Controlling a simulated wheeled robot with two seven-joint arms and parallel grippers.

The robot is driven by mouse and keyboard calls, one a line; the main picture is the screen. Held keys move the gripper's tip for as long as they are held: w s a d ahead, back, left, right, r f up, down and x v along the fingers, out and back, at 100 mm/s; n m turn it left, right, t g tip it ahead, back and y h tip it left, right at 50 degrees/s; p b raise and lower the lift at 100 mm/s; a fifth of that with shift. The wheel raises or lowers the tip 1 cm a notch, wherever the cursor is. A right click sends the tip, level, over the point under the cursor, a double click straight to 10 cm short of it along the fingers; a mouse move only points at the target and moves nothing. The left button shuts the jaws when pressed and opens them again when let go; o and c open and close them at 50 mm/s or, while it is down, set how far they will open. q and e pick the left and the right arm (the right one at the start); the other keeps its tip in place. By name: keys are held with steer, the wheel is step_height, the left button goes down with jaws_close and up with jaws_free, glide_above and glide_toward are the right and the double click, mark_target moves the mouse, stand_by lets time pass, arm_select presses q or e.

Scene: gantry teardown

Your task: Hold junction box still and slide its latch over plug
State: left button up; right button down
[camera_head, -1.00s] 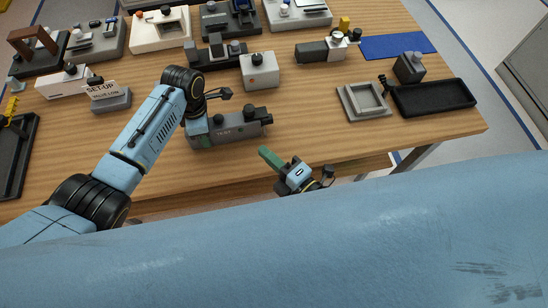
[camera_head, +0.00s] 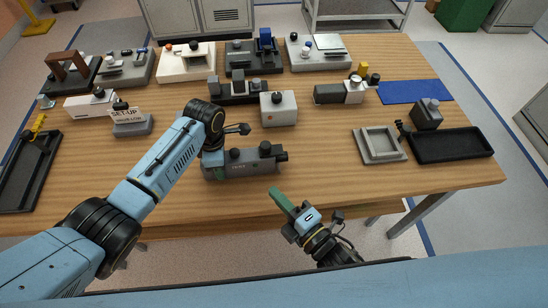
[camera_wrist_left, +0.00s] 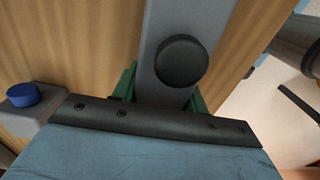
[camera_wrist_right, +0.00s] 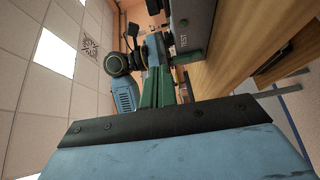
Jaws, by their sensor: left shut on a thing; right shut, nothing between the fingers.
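The junction box (camera_head: 240,169), a long grey body marked TEST, lies near the table's front edge. A black end piece (camera_head: 281,156), apparently the plug, sits at its right end; I cannot clearly make out the latch. My left gripper (camera_head: 212,163) is shut on the box's left end. In the left wrist view its green fingers (camera_wrist_left: 160,88) flank the grey body, which carries a round black knob (camera_wrist_left: 181,61).
A white-grey box with a black knob (camera_head: 279,109) stands behind the junction box. A grey square frame (camera_head: 379,145) and a black tray (camera_head: 452,146) lie to the right. A set-up sign (camera_head: 130,122) stands left of my left arm. Bare wood lies right of the junction box.

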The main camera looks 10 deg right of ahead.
mark_target(266, 151)
steer(key=w+a, duration=0.2)
steer(key=w, duration=0.8)
steer(key=shift+w, duration=0.4)
steer(key=shift+w+d+f, duration=0.1)
steer(key=shift+w+d, duration=0.05)
steer(key=shift+d, duration=0.35)
steer(key=shift+w+d, duration=0.15)
steer(key=shift+d, duration=0.3)
arm_select(q)
steer(key=shift+a, duration=0.15)
arm_select(e)
steer(key=shift+d, duration=0.1)
